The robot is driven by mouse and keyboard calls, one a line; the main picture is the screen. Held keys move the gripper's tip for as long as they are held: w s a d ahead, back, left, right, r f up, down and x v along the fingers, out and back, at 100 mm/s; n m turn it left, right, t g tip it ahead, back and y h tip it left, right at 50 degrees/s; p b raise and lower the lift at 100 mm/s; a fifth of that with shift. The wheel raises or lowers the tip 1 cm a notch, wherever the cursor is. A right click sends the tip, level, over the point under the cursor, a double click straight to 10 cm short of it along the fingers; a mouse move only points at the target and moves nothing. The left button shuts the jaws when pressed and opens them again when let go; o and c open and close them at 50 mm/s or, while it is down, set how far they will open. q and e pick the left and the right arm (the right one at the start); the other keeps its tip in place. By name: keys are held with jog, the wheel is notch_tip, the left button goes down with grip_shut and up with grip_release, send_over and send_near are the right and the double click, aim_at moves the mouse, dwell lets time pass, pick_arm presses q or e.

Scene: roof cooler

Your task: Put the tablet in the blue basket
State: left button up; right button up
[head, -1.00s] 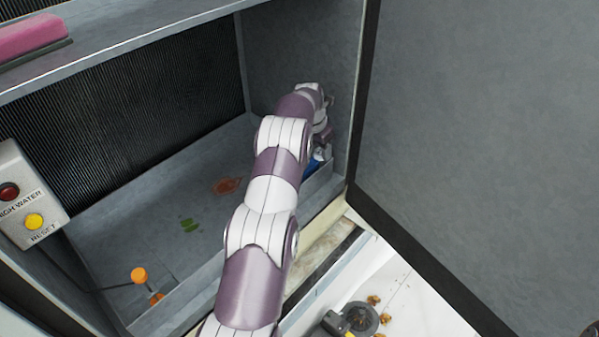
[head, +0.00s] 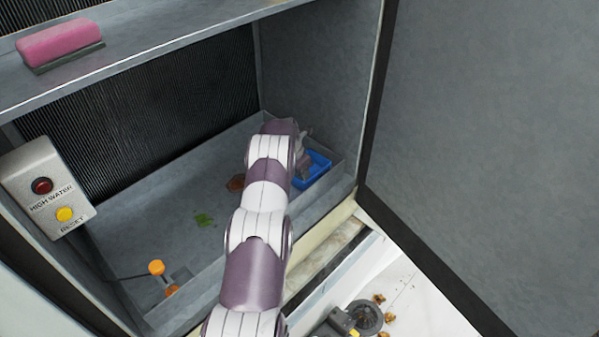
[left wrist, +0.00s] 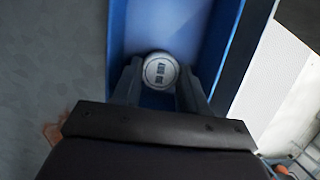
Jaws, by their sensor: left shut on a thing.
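The tablet (left wrist: 161,70) is a round whitish disc with dark lettering in the left wrist view. My left gripper (left wrist: 160,78) is shut on it, one dark finger on each side. The blue basket (head: 317,168) sits in the right corner of the cooler's basin. Its blue wall (left wrist: 118,40) also shows in the left wrist view, with the tablet framed within the basket's outline. I cannot tell how high the tablet is above its floor. In the head view, my left gripper is partly hidden at the basket's left side, and the tablet is not visible. My right gripper is not in view.
The grey basin (head: 150,215) has a green patch and a reddish patch on its floor. An orange float (head: 157,267) stands at its front left. A switch box (head: 45,190) hangs at left. A pink block (head: 60,42) lies on the upper ledge. A grey panel (head: 480,130) stands at right.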

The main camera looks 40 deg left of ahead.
pick_arm(q)
jog(key=o, duration=0.8)
jog(key=shift+o, duration=0.2)
jog(key=shift+r, duration=0.1)
